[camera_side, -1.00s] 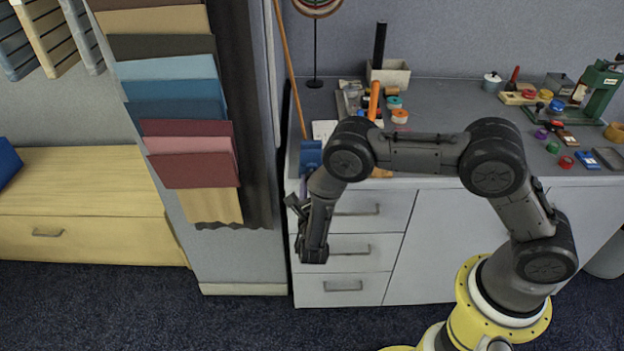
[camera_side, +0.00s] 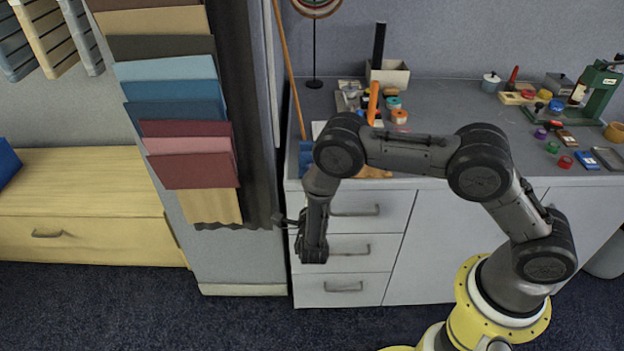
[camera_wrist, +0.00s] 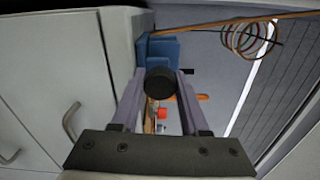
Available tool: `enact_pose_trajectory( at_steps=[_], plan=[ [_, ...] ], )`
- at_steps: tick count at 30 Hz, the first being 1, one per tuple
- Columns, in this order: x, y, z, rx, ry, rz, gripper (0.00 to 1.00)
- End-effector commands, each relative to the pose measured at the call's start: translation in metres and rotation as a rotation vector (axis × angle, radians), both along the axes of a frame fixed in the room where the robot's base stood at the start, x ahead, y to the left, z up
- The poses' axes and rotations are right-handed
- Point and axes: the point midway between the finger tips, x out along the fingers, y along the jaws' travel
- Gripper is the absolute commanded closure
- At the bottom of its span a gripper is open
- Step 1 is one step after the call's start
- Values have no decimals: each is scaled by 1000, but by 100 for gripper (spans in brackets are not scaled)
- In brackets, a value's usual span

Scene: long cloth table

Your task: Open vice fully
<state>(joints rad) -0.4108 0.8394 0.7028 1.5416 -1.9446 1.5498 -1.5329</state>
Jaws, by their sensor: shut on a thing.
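The blue vice (camera_side: 306,150) is at the left front edge of the grey worktop, mostly hidden behind my arm in the side view. In the wrist view its blue body (camera_wrist: 162,48) shows beyond my fingers. My gripper (camera_wrist: 160,88) has its two fingers on either side of a round black knob (camera_wrist: 159,79), which appears to be the vice's handle end, and is shut on it. In the side view my wrist hangs in front of the drawers, and the grip itself is not clear. The vice's jaw gap is hidden.
White drawers (camera_side: 345,252) stand close below and behind my wrist. A partition with hanging cloth samples (camera_side: 180,105) is close on the left. Small items, including an orange stick (camera_side: 373,102) and a green stand (camera_side: 598,92), are on the worktop (camera_side: 450,110). The floor in front is clear.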

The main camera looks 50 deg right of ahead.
Motion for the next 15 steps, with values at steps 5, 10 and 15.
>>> enact_pose_trajectory(
  at_steps=[5, 10, 15],
  plan=[
    [0, 0, 0, -120, 120, 2, 100],
    [0, 1, 1, -234, 233, 2, 100],
    [0, 1, 1, -348, 348, 2, 100]
  ],
)
